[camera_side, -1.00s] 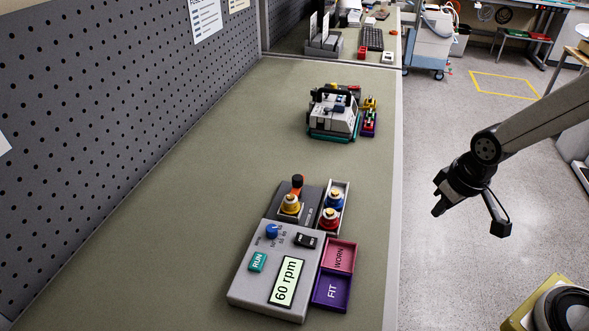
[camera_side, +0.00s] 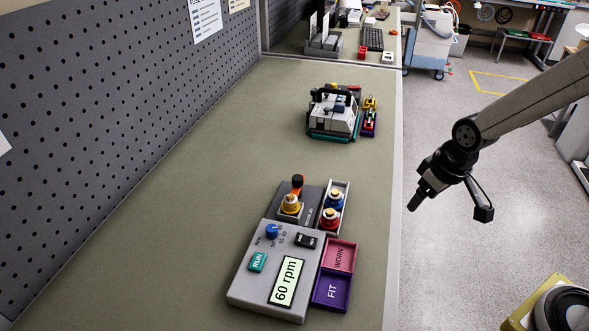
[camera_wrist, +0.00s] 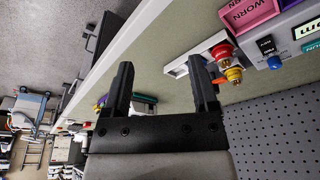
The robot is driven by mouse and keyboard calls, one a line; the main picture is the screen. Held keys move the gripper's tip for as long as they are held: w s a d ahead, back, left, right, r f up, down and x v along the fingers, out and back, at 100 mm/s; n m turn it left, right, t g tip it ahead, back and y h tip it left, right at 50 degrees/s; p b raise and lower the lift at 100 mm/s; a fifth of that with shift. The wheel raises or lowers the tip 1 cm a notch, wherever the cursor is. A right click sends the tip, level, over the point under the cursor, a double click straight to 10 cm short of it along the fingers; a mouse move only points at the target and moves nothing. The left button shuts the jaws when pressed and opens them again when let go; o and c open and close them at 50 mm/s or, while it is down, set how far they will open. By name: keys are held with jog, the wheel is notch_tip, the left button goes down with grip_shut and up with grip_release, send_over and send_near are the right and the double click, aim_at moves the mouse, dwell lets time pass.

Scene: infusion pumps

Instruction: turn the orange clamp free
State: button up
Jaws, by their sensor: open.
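The orange clamp (camera_side: 298,190) is a small orange-red piece with a dark top. It stands at the far end of the grey pump (camera_side: 262,287), just behind a yellow-and-white knob-like part (camera_side: 290,205). My gripper (camera_side: 415,203) is open and empty, out past the right edge of the bench, well apart from the clamp. In the wrist view its two dark fingers (camera_wrist: 161,62) are spread.
A tray (camera_side: 344,190) with a blue and a red part stands right of the pump. The WORN bin (camera_side: 340,258) and FIT bin (camera_side: 331,292) adjoin it. Another device (camera_side: 333,115) stands farther back. The bench between is clear; a pegboard (camera_side: 100,130) borders the left.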

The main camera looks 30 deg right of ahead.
jog(key=w+a+n+y, duration=0.1)
jog(key=w+a+n, duration=0.3)
jog(key=w, duration=0.8)
jog(key=n+t+y, duration=0.1)
jog(key=n, duration=0.1)
send_near(298, 178)
jog(key=shift+x, duration=0.75)
jog(key=shift+w+d+f, duration=0.1)
jog(key=shift+w, duration=0.05)
jog(key=shift+x, duration=3.8)
grip_shut()
